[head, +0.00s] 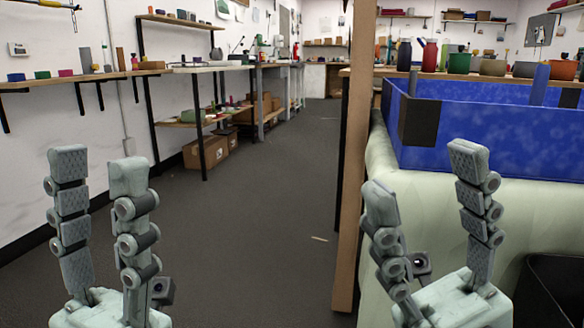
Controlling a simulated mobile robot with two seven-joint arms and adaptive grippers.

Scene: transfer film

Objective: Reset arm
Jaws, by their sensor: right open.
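My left gripper (98,172) stands upright at the lower left of the head view. Its two segmented grey-green fingers are apart, with only floor and wall behind them. My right gripper (424,172) stands upright at the lower right, its fingers spread with nothing between them. It appears in front of a pale green rounded surface and a blue bin. Both palms are partly cut off by the bottom edge.
A blue bin (470,125) sits on the right, with a wooden post (352,150) at its left. Shelves and work tables line the left wall, with cardboard boxes (206,152) below. The grey floor (255,200) between is mostly clear.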

